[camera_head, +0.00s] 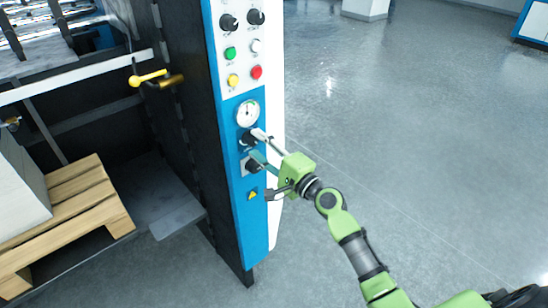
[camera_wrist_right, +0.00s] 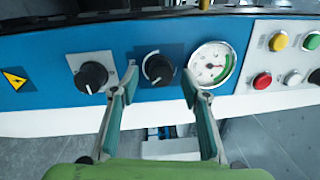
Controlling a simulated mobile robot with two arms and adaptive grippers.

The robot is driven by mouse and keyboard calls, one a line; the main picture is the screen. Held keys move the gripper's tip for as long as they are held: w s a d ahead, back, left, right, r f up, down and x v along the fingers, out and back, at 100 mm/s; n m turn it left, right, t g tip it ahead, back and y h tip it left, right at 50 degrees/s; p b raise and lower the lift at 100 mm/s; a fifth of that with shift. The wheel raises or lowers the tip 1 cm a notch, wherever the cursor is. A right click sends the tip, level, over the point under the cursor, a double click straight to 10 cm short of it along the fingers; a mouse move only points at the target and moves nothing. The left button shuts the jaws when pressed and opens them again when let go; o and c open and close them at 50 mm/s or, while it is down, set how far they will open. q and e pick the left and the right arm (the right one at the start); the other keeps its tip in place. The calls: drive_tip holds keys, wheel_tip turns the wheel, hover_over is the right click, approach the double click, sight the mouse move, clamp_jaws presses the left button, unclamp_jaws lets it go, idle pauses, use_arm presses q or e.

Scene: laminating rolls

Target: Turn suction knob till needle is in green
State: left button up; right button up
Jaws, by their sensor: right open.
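A round white gauge (camera_wrist_right: 212,65) sits on the blue panel, and it also shows in the head view (camera_head: 247,112). It has a green arc on its right side in the wrist view. A black knob (camera_wrist_right: 158,69) is beside the gauge. A second black knob (camera_wrist_right: 91,77) on a grey plate is further left. My right gripper (camera_head: 260,147) is open, its fingertips on either side of the knob nearest the gauge; contact cannot be told. My left gripper is out of view.
Buttons and more knobs (camera_head: 229,22) sit above the gauge on the white panel part. A yellow warning label (camera_head: 252,195) is below the knobs. A wooden pallet (camera_head: 85,205) stands inside the machine at left. The floor (camera_head: 420,110) at right is clear.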

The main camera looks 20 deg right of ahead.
drive_tip(key=v, duration=1)
drive_tip(key=shift+s, duration=0.2)
drive_tip(key=shift+d+f, duration=0.1)
drive_tip(key=shift+d, duration=0.05)
drive_tip(key=s+d+f+n+g+h, duration=0.1)
drive_tip(key=s+f+n+g, duration=0.2)
drive_tip(key=f, duration=1)
drive_tip(key=s+f+n+g+h, duration=0.15)
drive_tip(key=s+f, duration=0.25)
drive_tip(key=f, duration=0.9)
drive_tip(key=s+d+f+n+g+h, duration=0.1)
drive_tip(key=s+f+g+h, duration=0.2)
drive_tip(key=f, duration=1)
drive_tip(key=s+a+f+n+g, duration=0.1)
drive_tip(key=s+f+n+g, duration=0.45)
drive_tip(key=s+f, duration=1.25)
drive_tip(key=s+f+n+g, duration=0.1)
drive_tip(key=s+f+n, duration=0.1)
drive_tip(key=s, duration=0.8)
drive_tip(key=s+a+f+n+g, duration=0.1)
drive_tip(key=s+n, duration=0.4)
drive_tip(key=s, duration=0.6)
wheel_tip(320, 180, down, 2)
drive_tip(key=shift+a+g+h, duration=0.25)
drive_tip(key=shift+g+h, duration=0.2)
drive_tip(key=shift+g, duration=0.25)
drive_tip(key=shift+w, duration=0.1)
